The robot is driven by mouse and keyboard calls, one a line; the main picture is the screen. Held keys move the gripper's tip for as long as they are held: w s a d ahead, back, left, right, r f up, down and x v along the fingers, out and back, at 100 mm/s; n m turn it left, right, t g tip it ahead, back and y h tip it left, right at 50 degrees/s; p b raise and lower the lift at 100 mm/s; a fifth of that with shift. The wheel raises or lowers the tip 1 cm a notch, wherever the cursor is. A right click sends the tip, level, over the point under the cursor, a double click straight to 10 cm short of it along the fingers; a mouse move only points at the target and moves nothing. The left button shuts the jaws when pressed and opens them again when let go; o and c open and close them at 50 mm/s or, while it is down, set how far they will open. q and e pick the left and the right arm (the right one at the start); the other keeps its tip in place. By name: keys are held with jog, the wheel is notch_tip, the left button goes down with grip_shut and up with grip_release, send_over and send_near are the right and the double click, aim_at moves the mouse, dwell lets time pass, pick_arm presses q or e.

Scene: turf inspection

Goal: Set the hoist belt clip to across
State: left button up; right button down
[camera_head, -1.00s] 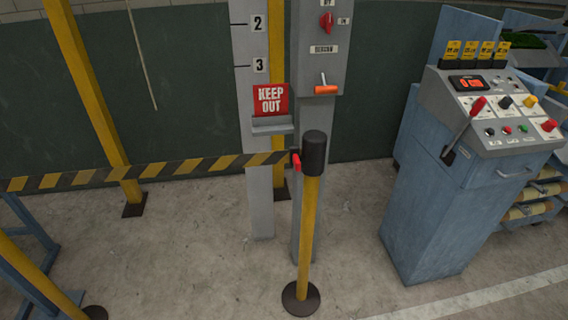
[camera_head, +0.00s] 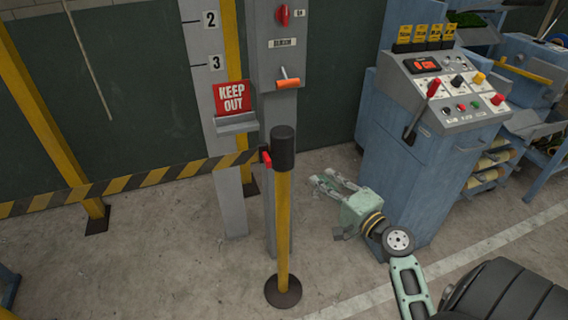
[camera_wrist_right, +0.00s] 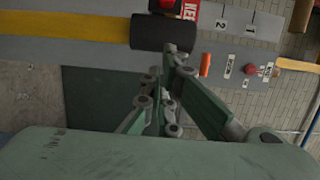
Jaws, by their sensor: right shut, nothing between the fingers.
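The black-and-yellow belt (camera_head: 130,182) stretches from the left to the black-capped post (camera_head: 283,150). The red clip (camera_head: 266,157) sits at the belt's end, against the left side of the cap. In the wrist view the cap (camera_wrist_right: 162,32) lies ahead of the fingers, and part of the red clip (camera_wrist_right: 166,5) shows at the top edge. My right gripper (camera_head: 324,183) is shut and empty, to the right of the post and lower in the picture than the clip, apart from both. Its fingers also show in the wrist view (camera_wrist_right: 172,62). My left gripper is not in view.
Behind the post stands a grey column with an orange handle (camera_head: 286,83) and a red knob (camera_head: 283,15). A red KEEP OUT sign (camera_head: 231,97) hangs left of it. A blue control console (camera_head: 405,180) stands close behind my right gripper. The floor in front is clear.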

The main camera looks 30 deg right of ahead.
jog(key=p, duration=0.3)
send_near(283, 157)
jog(key=w+d, duration=0.4)
jog(key=w, duration=0.2)
jog(key=a, duration=0.1)
jog(key=a+p, duration=0.1)
jog(key=a, duration=0.2)
jog(key=shift+w, duration=0.25)
jog(key=shift+w+f, duration=0.1)
